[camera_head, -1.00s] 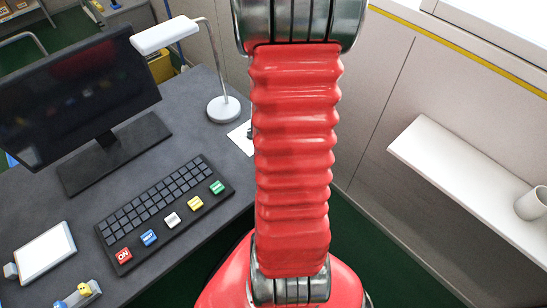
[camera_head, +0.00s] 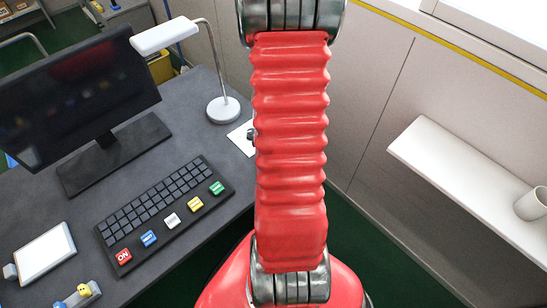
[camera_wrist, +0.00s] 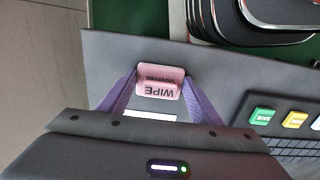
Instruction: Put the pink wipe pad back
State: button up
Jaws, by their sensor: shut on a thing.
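The pink wipe pad (camera_wrist: 160,84), a small block with "WIPE" on it, shows upside down in the wrist view. My gripper (camera_wrist: 161,80) has its purple fingers on either side of the pad and is shut on it. The pad is over or on the dark grey desk (camera_wrist: 112,50), close to the desk's edge; I cannot tell whether it touches the desk. In the head view my own red arm hides the gripper and the pad.
A black keyboard (camera_head: 160,205) with coloured keys lies on the desk. A desk lamp (camera_head: 223,110) and monitor (camera_head: 75,95) stand behind it. White paper (camera_head: 241,138) lies by my arm. A white shelf (camera_head: 470,185) with a mug (camera_head: 532,204) is at the right.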

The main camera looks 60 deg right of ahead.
jog(key=o, duration=1.2)
notch_tip(320, 180, up, 12)
dwell(0.4)
dwell(0.5)
